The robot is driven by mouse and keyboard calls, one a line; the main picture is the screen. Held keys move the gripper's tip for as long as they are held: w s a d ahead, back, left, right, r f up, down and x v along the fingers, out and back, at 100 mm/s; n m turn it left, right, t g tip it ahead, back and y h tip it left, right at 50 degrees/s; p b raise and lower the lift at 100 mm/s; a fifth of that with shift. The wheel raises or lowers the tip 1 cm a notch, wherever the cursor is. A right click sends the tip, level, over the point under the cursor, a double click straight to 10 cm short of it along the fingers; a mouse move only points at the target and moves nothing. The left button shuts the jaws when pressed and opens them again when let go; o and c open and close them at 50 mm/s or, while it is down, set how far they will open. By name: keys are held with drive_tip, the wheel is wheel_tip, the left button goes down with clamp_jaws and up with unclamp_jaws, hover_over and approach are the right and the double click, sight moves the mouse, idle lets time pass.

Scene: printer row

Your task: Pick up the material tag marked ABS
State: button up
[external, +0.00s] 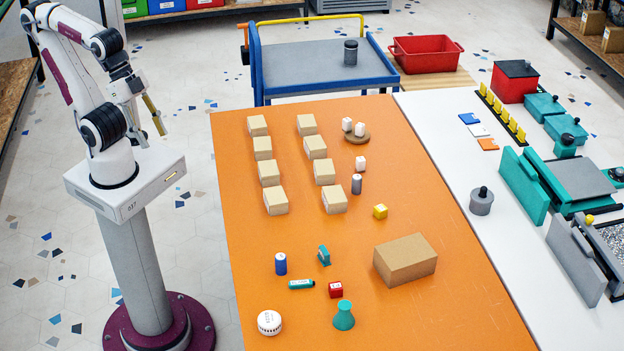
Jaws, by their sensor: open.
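Three small flat pieces lie in a short row on the white table: a blue one (469,118), a white one (478,130) and an orange one (488,144). They look like tags, but no lettering can be read at this size, so I cannot tell which one is marked ABS. My gripper (148,122) is open and raised at the left, beyond the orange table's left edge. It is far from the flat pieces and holds nothing that I can see.
The orange table (440,290) carries two columns of cardboard boxes (269,173), a larger carton (405,259) and several small items. A yellow-pegged rack (503,118) stands just right of the flat pieces. A grey lidded pot (481,201) and a teal press (525,185) stand nearer the front.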

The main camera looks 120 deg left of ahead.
drive_tip(key=shift+w, duration=0.1)
idle(0.3)
drive_tip(key=w+d+r+n+t, duration=0.1)
drive_tip(key=w+d+t, duration=0.1)
drive_tip(key=w, duration=1.1)
drive_tip(key=w+d+r+n+t+h, duration=0.1)
drive_tip(key=w+d+n+t, duration=0.1)
drive_tip(key=w, duration=1)
drive_tip(key=w+d+r+n+t, duration=0.1)
drive_tip(key=w+d+t, duration=0.15)
drive_tip(key=w, duration=1.05)
drive_tip(key=w+a+f+n+y, duration=0.4)
drive_tip(key=w+a+f+y, duration=0.15)
drive_tip(key=w+f, duration=0.5)
drive_tip(key=n+g+y, duration=0.3)
drive_tip(key=g+y, duration=0.2)
drive_tip(key=y, duration=0.1)
approach(324, 255)
drive_tip(key=x, duration=0.3)
drive_tip(key=shift+s+a+r+h, duration=0.15)
drive_tip(key=shift+s+a+h, duration=0.05)
drive_tip(key=shift+s+h, duration=0.05)
drive_tip(key=shift+s+a+f, duration=0.15)
drive_tip(key=shift+s+f, duration=0.05)
